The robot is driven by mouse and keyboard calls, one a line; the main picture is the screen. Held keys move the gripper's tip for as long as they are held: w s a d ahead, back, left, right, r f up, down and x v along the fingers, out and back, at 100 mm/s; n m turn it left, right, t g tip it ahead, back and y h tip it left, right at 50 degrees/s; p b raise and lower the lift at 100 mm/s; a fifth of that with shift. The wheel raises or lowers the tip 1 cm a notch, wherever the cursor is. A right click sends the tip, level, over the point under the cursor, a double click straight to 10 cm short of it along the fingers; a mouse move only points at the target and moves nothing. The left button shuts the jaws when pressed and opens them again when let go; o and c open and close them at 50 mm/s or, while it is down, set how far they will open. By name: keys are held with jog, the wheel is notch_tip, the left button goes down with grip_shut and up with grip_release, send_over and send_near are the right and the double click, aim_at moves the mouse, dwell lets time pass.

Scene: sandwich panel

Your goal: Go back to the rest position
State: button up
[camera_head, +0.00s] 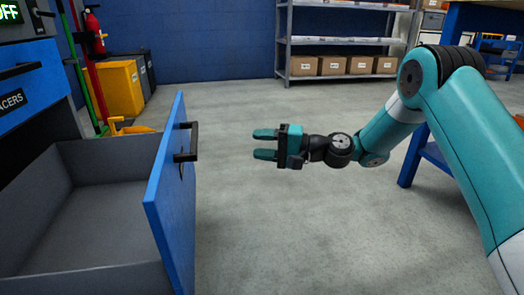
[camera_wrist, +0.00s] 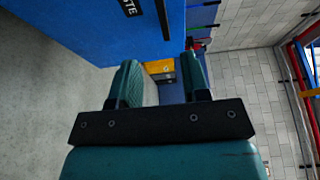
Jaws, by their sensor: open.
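My gripper (camera_head: 264,144) is in mid-air over the grey floor, to the right of a pulled-out drawer. Its two teal fingers are apart with nothing between them, and they point left. The drawer's blue front (camera_head: 172,205) carries a black handle (camera_head: 187,142). A clear gap lies between the fingertips and the handle. In the wrist view my gripper (camera_wrist: 163,75) also shows its fingers apart, with a blue panel beyond them. The drawer's grey inside looks empty where it shows.
A blue cabinet (camera_head: 30,85) stands at the left. Yellow bins (camera_head: 118,88) and a red extinguisher (camera_head: 93,30) are behind it. A shelf with boxes (camera_head: 340,66) is at the back. A blue table leg (camera_head: 411,158) stands by my arm. The middle floor (camera_head: 270,230) is clear.

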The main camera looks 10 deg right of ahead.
jog(key=shift+r, duration=0.1)
jog(key=s+a+r+n+g+h+p, duration=0.4)
jog(key=s+r+n+h+p, duration=0.15)
jog(key=s+r+p, duration=0.8)
jog(key=s+d+r+n+g+h+p, duration=0.1)
jog(key=s+d+r+n+h+p, duration=0.35)
jog(key=s+r, duration=0.5)
jog(key=s+d+r+n+g+h+p, duration=0.1)
jog(key=s+d+r+h+p, duration=0.35)
jog(key=s, duration=0.75)
notch_tip(320, 180, up, 37)
jog(key=y+p, duration=0.1)
jog(key=p, duration=3.7)
jog(key=shift+w+y, duration=0.35)
jog(key=shift+w, duration=0.05)
jog(key=shift+a, duration=0.1)
